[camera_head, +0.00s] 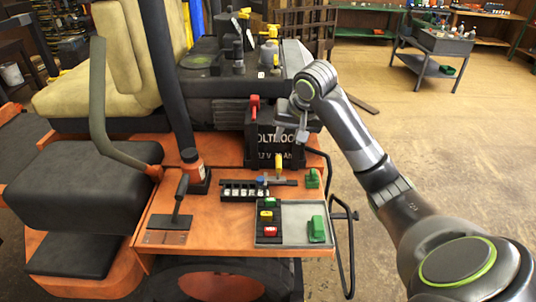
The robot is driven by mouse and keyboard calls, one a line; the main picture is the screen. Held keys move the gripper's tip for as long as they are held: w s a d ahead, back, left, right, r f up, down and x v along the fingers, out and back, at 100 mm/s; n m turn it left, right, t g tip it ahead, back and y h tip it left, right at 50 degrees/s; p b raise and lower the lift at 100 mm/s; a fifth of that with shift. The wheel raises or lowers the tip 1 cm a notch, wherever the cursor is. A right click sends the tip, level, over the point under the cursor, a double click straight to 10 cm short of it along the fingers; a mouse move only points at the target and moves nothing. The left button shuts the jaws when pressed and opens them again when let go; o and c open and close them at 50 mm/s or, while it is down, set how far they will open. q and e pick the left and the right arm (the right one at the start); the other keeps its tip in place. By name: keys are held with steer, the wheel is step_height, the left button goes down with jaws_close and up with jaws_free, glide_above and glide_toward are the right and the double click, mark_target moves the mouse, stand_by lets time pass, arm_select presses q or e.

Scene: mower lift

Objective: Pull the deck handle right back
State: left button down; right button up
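A short black lever with a grip on top (181,190) stands in a dark slotted plate (166,238) on the orange deck (205,240) of the mower; it looks like the deck handle. It leans slightly to the right and away from me. My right arm comes in from the right, and its gripper (290,122) is in front of the battery, well up and to the right of the lever, not touching it. Its fingers are small and blend with the battery, so I cannot tell whether they are open. My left gripper is not in view.
A black battery (274,142) with a red terminal stands behind the deck. A grey tray (295,240) with coloured blocks and a black terminal strip (244,191) lie right of the lever.

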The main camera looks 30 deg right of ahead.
glide_toward(279, 160)
step_height(279, 160, down, 2)
steer(key=x, duration=0.3)
steer(key=p+x, duration=0.1)
steer(key=x, duration=0.5)
steer(key=shift+w+f+p, duration=0.15)
steer(key=shift+w+p, duration=0.2)
steer(key=shift+w, duration=0.1)
steer(key=shift+w+d+f, duration=0.15)
steer(key=shift+w+f, duration=0.2)
steer(key=shift+f, duration=0.3)
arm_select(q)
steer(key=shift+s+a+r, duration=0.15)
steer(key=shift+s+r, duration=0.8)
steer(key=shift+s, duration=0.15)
arm_select(e)
jaws_close()
